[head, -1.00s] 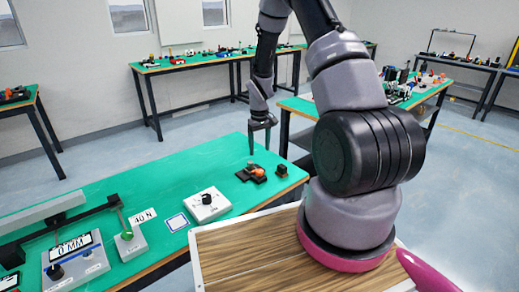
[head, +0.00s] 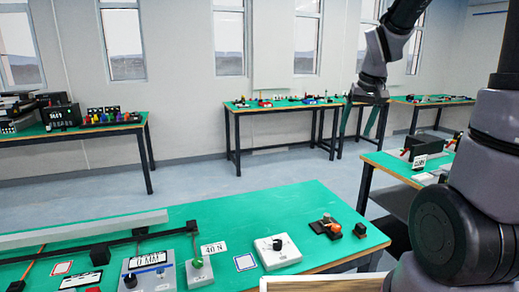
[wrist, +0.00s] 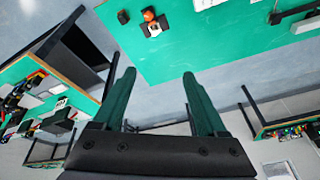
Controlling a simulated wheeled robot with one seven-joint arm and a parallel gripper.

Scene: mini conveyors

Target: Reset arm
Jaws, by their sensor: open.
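My gripper (head: 365,120) hangs from my raised arm at the upper right of the head view, with its fingers pointing down. In the wrist view my gripper (wrist: 158,88) shows two green fingers spread wide apart with nothing between them. It is open and empty, well clear of the green-topped table (head: 330,200) in the foreground. Part of my arm is cut off by the right edge of the head view.
The near table holds a white box with a black knob (head: 277,251), a small device with an orange part (head: 325,226), a small dark block (head: 361,230) and a long rail (head: 85,229). Other tables stand at the left (head: 70,137), back and right, with clear floor (head: 210,178) between.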

